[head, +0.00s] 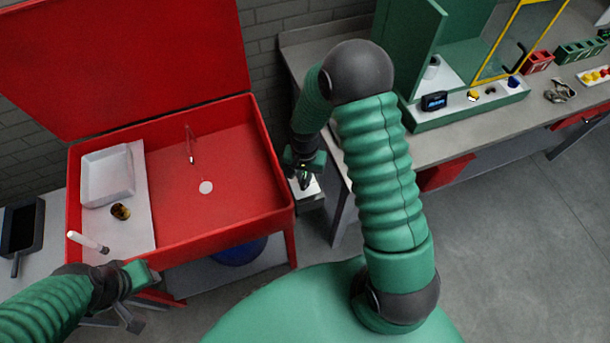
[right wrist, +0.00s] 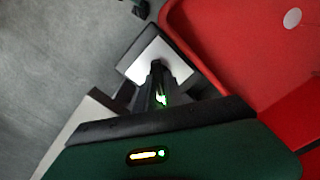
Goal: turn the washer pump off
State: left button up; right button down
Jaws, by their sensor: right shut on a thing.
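The red parts washer (head: 262,170) stands at left with its lid (head: 120,60) raised and a spout (head: 190,145) in its basin. A small box with a pale top (head: 311,190) is at the washer's right side; its pale top also shows in the right wrist view (right wrist: 152,52). My right gripper (head: 303,182) points down at this box. In the right wrist view its fingers (right wrist: 159,78) are together on a small part with a green glow, mostly hidden, probably the pump switch. My left gripper (head: 135,300) is at the washer's front left; its jaws are unclear.
A white tray (head: 108,178), a brown round part (head: 121,211) and a white-handled brush (head: 88,242) lie in the washer's left part. A grey workbench (head: 480,120) with a green cabinet (head: 408,40) is at right. Open floor (head: 520,240) lies at lower right.

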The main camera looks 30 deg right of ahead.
jog(key=n, duration=0.4)
jog(key=shift+s+a+p, duration=0.1)
jog(key=shift+a+p, duration=0.1)
jog(key=shift+p, duration=0.1)
jog(key=shift+n, duration=1.3)
jog(key=c, duration=1.7)
grip_release()
jog(key=shift+s, duration=0.1)
jog(key=shift+o, duration=1)
jog(key=shift+r, duration=0.1)
jog(key=shift+o, duration=0.3)
jog(key=shift+s, duration=0.15)
jog(key=shift+r, duration=0.1)
